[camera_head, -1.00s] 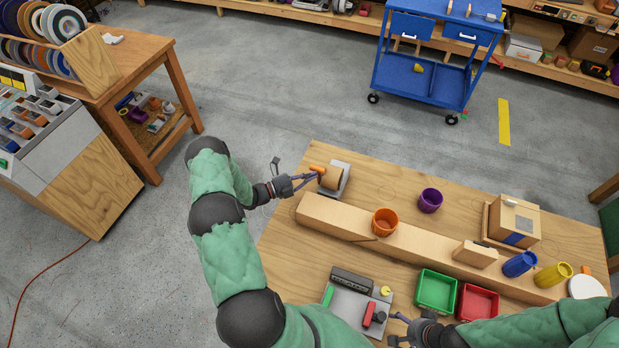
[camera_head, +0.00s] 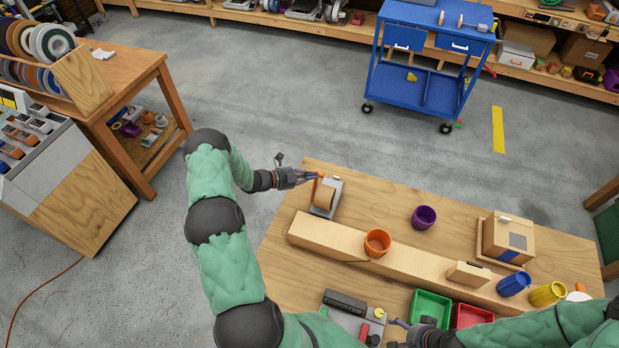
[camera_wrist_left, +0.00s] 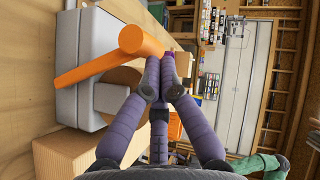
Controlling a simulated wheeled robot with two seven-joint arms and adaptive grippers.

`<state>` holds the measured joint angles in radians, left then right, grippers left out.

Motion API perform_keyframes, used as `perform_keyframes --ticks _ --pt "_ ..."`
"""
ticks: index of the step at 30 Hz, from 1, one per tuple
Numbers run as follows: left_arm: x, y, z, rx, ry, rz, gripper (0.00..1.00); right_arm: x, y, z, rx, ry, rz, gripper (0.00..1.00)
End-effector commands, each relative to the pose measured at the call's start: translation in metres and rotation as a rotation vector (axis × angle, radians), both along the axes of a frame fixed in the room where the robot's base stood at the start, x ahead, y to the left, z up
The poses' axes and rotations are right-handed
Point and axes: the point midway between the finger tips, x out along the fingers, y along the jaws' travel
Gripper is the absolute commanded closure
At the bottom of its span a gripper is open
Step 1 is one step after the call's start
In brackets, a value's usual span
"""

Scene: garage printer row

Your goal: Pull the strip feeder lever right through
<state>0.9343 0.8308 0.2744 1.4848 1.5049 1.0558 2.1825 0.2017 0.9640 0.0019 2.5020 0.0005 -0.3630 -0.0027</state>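The strip feeder (camera_head: 334,187) stands at the table's back left corner, grey with a brown roll at its side. Its orange lever (camera_head: 320,187) is in front of the roll. In the left wrist view the lever (camera_wrist_left: 98,67) runs slanting up to a thick round knob (camera_wrist_left: 143,41). My left gripper (camera_head: 313,175) has its purple fingers drawn together, with the tips (camera_wrist_left: 161,58) right at the knob. The knob is beside the tips, not clearly between them; contact is hard to tell. My right gripper (camera_head: 394,334) is open and empty at the bottom edge, partly cut off.
A long wooden beam (camera_head: 425,267) lies across the table, with an orange cup (camera_head: 377,243) by it. Green (camera_head: 427,306) and red bins are in front. Floor left of the feeder is clear.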

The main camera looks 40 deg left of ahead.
Motion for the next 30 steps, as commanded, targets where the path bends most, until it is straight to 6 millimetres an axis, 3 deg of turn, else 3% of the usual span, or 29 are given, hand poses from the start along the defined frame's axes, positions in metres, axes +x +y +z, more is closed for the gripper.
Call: perform_keyframes --ticks 12,30 --pt "0.039 0.013 -0.012 0.003 -0.004 0.000 1.00 -0.001 0.000 -0.034 0.000 0.002 0.000 0.11" --pt "0.047 0.015 -0.016 0.002 -0.003 0.000 1.00 -0.001 0.000 -0.041 0.000 0.002 0.000 0.11"
